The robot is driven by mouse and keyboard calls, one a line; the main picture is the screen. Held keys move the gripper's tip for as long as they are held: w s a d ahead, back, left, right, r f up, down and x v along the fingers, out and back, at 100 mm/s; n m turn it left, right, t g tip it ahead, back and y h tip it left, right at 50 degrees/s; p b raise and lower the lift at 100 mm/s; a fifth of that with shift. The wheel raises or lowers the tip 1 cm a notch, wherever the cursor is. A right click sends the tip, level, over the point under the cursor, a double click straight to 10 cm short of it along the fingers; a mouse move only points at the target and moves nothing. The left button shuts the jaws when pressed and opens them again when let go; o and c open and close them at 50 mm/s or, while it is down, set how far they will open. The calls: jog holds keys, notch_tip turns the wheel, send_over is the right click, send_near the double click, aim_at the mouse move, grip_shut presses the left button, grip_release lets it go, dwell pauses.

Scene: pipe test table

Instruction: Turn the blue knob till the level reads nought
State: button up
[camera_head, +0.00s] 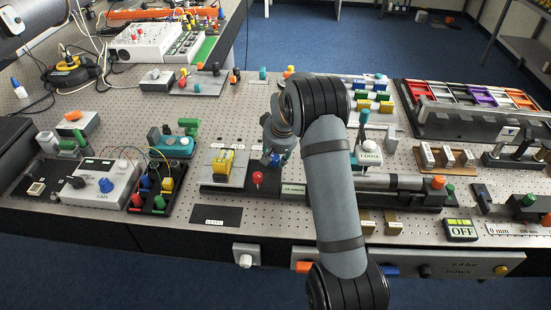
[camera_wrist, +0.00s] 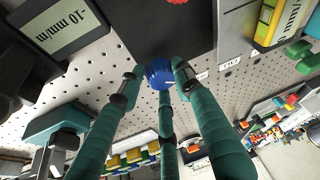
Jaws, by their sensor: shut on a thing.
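The blue knob (camera_wrist: 159,73) sits at the edge of a dark block in the wrist view, with a white mark on its lower side. My gripper (camera_wrist: 157,82) has its teal fingers closed around it, the tips against its sides. In the head view, the blue knob (camera_head: 275,159) shows small below my gripper (camera_head: 279,150), partly hidden by it. A pale display (camera_wrist: 62,28) at upper left of the wrist view reads "-10 mm/m".
A red knob (camera_head: 257,178) and a yellow block (camera_head: 222,161) stand left of my gripper. A teal-topped device (camera_head: 175,146) is farther left. A long dark rail with a grey cylinder (camera_head: 380,182) lies to the right. The perforated tabletop (camera_head: 225,110) has bare patches behind.

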jog(key=shift+w+a+r, duration=0.25)
jog(key=shift+w+r, duration=0.05)
jog(key=shift+r, duration=0.05)
jog(key=o, duration=0.8)
jog(key=shift+c, duration=0.2)
jog(key=o, duration=0.3)
jog(key=shift+s+f, duration=0.1)
jog(key=shift+f, duration=0.05)
jog(key=v, duration=1.2)
jog(key=shift+s, duration=0.1)
